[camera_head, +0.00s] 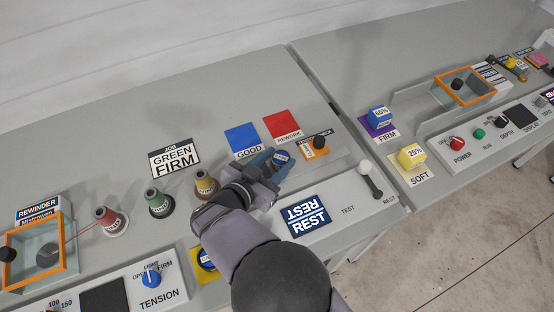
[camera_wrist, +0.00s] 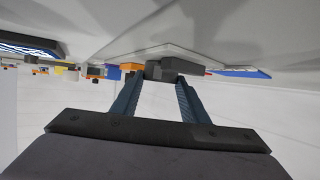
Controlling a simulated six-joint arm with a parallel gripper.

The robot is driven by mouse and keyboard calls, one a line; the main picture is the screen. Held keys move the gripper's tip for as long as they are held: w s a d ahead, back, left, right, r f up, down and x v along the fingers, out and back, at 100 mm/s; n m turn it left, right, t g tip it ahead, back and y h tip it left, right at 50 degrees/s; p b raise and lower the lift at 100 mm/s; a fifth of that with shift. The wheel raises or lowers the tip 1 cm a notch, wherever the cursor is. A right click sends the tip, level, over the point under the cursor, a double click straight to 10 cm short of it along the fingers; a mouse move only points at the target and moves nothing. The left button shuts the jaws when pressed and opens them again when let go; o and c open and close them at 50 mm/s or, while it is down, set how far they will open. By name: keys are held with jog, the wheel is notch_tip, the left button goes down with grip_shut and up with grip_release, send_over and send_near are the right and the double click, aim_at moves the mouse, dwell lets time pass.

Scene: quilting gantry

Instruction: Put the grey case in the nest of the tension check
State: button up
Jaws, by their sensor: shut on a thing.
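My gripper (camera_head: 277,160) is at the right end of the left bench. In the wrist view its two blue fingers (camera_wrist: 160,85) are shut on a dark grey block, which I take to be the grey case (camera_wrist: 163,68). The tension check (camera_head: 314,147) has an orange part with a dark label and lies just right of the fingertips. Its nest is not clearly visible. An orange part (camera_wrist: 131,67) also shows beside the case in the wrist view.
Blue GOOD (camera_head: 242,138) and red REWORK (camera_head: 281,125) squares lie behind my gripper. Red (camera_head: 110,219), green (camera_head: 159,203) and tan (camera_head: 206,184) cones stand to the left.

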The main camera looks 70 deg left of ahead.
aim_at(280, 158)
jog(key=shift+d+f, duration=0.3)
jog(key=shift+f, duration=0.35)
jog(key=o, duration=1.1)
jog(key=shift+f, duration=0.1)
jog(key=shift+c, duration=0.2)
jog(key=shift+a+r, duration=0.1)
jog(key=shift+r, duration=0.3)
jog(key=shift+s+r+p, duration=0.2)
jog(key=shift+r+p, duration=0.1)
jog(key=shift+p, duration=0.1)
jog(key=shift+p+v, duration=1.15)
jog(key=shift+v, duration=0.6)
jog(key=shift+r, duration=0.2)
